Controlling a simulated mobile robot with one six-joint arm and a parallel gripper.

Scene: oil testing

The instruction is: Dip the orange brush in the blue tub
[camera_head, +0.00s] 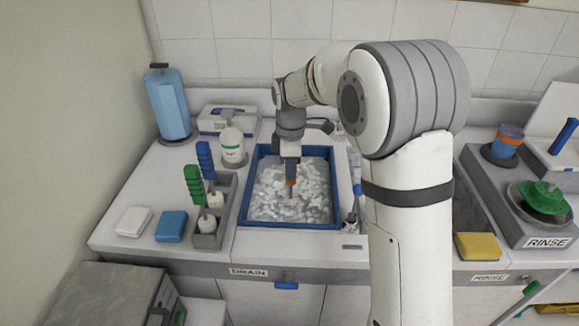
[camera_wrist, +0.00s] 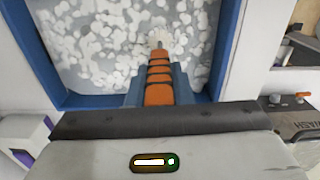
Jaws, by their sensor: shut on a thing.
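The blue tub (camera_head: 246,198) is set in the counter at the middle of the head view and holds foamy, white-flecked liquid. Its blue rim also shows in the wrist view (camera_wrist: 222,50). My gripper (camera_head: 291,172) is over the tub, pointing down, and is shut on the orange brush. The orange brush (camera_wrist: 159,78) has an orange, dark-ringed handle between my fingers in the wrist view. Its pale bristle end points at the foam. I cannot tell for sure whether the bristles touch the liquid.
Left of the tub, a grey holder (camera_head: 225,205) carries brushes with green and blue handles. A white bottle (camera_head: 231,145) stands behind it. A blue sponge (camera_head: 171,226) and a white sponge (camera_head: 133,221) lie at the front left. A yellow sponge (camera_head: 478,246) lies at the right.

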